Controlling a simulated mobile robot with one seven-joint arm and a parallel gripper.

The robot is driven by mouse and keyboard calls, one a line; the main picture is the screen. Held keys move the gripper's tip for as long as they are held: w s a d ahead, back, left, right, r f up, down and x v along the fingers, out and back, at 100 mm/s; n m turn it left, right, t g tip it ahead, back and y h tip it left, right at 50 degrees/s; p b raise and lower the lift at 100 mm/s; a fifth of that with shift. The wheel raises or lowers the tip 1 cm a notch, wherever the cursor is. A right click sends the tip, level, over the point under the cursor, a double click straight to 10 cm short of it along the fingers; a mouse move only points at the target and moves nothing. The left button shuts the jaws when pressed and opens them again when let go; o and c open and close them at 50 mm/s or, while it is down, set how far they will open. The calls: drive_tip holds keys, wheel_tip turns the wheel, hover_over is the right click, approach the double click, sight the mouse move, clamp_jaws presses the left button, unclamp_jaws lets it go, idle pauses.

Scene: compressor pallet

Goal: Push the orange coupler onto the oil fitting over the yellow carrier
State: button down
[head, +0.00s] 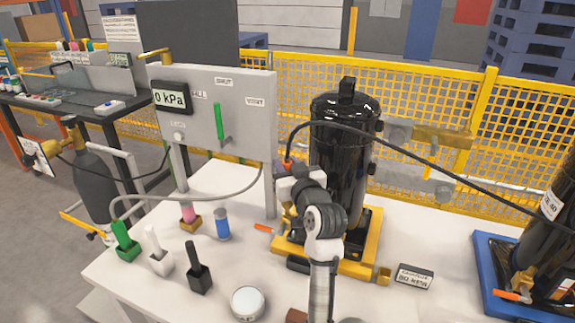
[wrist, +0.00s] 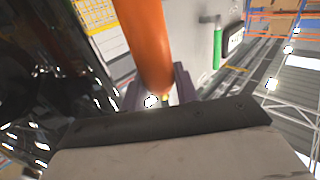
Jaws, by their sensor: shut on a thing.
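The orange coupler (head: 287,164) is in my gripper (head: 290,172), on the end of a black hose, high beside the black compressor (head: 345,150). In the wrist view the coupler (wrist: 148,45) stands large between the fingers of my gripper (wrist: 158,92). The compressor stands on the yellow carrier (head: 358,264) on the white table. Brass parts and an orange lever (head: 264,228) show at the carrier's left, below my gripper. My wrist covers part of that area, and I cannot pick out the oil fitting for certain.
A grey panel with a 0 kPa gauge (head: 172,98) stands just left of my gripper. The black hose (head: 430,162) runs off right. Green, white and black holders (head: 125,240) and a round white tin (head: 247,302) stand front left. A blue carrier (head: 486,262) is at right.

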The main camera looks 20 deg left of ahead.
drive_tip(key=shift+f+b, duration=0.95)
drive_tip(key=shift+f, duration=0.35)
drive_tip(key=c, duration=1)
unclamp_jaws()
drive_tip(key=shift+r, duration=0.15)
